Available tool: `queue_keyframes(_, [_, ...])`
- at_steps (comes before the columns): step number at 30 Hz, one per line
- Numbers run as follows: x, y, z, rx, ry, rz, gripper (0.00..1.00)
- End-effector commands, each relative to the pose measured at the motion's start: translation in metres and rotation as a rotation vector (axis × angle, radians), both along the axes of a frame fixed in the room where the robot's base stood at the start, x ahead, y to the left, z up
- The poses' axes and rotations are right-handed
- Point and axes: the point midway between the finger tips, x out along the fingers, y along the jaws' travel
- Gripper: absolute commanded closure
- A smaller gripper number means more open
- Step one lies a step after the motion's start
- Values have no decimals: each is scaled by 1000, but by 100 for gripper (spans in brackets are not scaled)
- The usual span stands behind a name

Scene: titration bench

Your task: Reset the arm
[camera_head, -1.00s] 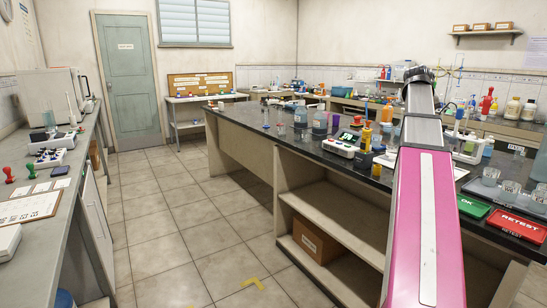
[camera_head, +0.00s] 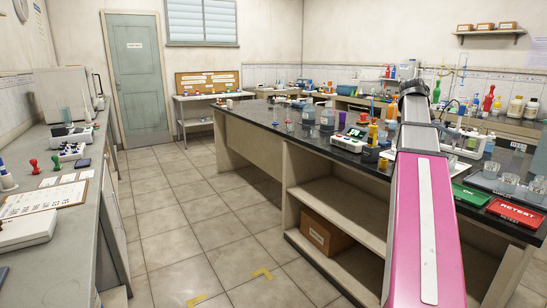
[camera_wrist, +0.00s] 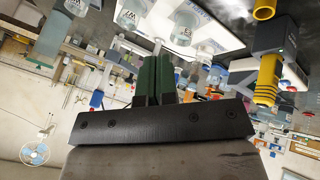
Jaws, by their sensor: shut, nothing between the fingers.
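My arm, pink and silver, reaches forward over the right part of the dark-topped bench in the head view, and its far end hides the gripper there. In the wrist view my gripper (camera_wrist: 157,80) shows as two dark green fingers side by side, shut with nothing between them. The wrist view is upside down. Labelled clear beakers (camera_wrist: 187,28) and a yellow-ribbed tool with a dark grey body (camera_wrist: 267,75) appear near the fingers; I see no contact.
The bench (camera_head: 262,122) holds bottles, a small meter (camera_head: 351,141) and green OK and red RETEST trays (camera_head: 515,212) at right. A counter (camera_head: 62,230) with stamps and papers runs along the left. The tiled floor (camera_head: 180,220) between them is clear. A cardboard box (camera_head: 325,232) sits under the bench.

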Motion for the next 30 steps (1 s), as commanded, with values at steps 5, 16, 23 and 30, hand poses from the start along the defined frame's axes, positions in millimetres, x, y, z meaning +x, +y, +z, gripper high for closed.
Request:
queue_keyframes(5, [5, 20, -36, 27, 15, 25, 100])
queue_keyframes(16, [8, 100, -162, 133, 75, 113, 100])
queue_keyframes(23, [-5, 160, -248, 211, 126, 168, 100])
queue_keyframes(30, [-34, 221, -329, 288, 181, 215, 100])
